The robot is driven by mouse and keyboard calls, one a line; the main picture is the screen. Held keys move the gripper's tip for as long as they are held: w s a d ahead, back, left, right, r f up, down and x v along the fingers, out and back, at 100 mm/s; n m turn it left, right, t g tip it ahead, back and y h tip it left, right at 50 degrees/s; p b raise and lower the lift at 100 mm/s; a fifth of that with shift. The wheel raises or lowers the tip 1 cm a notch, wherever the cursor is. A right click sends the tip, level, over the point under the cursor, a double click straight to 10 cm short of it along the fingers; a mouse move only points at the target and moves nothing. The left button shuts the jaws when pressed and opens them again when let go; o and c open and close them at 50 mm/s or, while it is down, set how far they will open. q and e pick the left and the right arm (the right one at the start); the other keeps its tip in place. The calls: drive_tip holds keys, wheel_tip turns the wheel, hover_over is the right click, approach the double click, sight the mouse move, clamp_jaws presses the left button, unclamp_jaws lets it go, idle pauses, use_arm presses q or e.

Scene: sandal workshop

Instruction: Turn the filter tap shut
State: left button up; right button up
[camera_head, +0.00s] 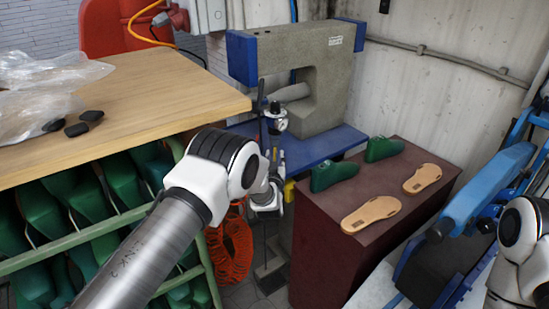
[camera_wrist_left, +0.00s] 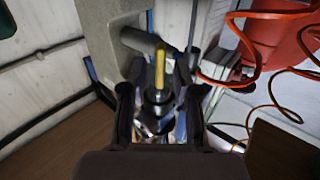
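A yellow lever (camera_wrist_left: 160,66), which looks like the tap's handle, stands up from a dark round fitting in the left wrist view. In the head view a small yellow part (camera_head: 289,190) shows beside my left gripper (camera_head: 270,195), and I cannot tell if it is the same lever. In the left wrist view the two dark fingers of my left gripper (camera_wrist_left: 159,100) are spread apart, with the fitting seen between them. Contact with the lever cannot be made out. My right gripper is out of view; only part of my right arm shows.
A grey press (camera_head: 322,75) on a blue base stands behind the gripper. A maroon stand (camera_head: 335,245) with sandal soles and green lasts is to the right. A wooden table (camera_head: 150,90) is at left, and a coiled orange hose (camera_head: 232,250) hangs below the gripper.

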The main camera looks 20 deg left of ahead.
use_arm(q)
clamp_jaws()
drive_tip(key=m+b, duration=0.3)
drive_tip(key=m, duration=0.1)
drive_tip(key=shift+f+b, duration=0.2)
drive_tip(key=shift+b, duration=0.1)
drive_tip(key=m+b, duration=0.2)
drive_tip(key=m, duration=0.5)
drive_tip(key=m+b, duration=0.3)
drive_tip(key=m, duration=0.4)
drive_tip(key=shift+d+f+b, duration=0.1)
drive_tip(key=shift+d+b, duration=0.1)
drive_tip(key=shift+b, duration=0.1)
drive_tip(key=shift+o, duration=1.7)
unclamp_jaws()
drive_tip(key=shift+d, duration=0.1)
